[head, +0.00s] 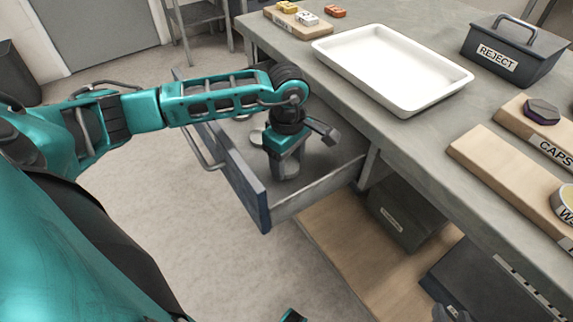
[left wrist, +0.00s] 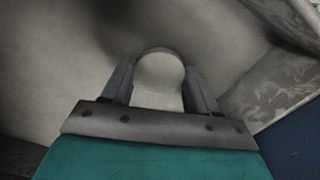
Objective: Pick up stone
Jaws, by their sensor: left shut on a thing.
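My left gripper (head: 286,172) reaches down into an open drawer (head: 262,196) under the workbench. In the left wrist view, my left gripper (left wrist: 160,88) is shut on a pale, rounded stone (left wrist: 159,78), one finger on each side. The stone's lower part is hidden behind the gripper body. In the head view the held stone cannot be made out behind the gripper. A small pale round thing (head: 256,137) lies in the drawer beside the gripper. A dark part, seemingly my right gripper (head: 450,313), shows at the bottom edge; its jaws are unclear.
The bench holds a white tray (head: 345,46), a dark REJECT box (head: 512,58), a wooden board with small coloured pieces (head: 300,18) and a CAPS block (head: 515,112). A dark bin (head: 402,215) stands on the shelf below. Floor left of the drawer is clear.

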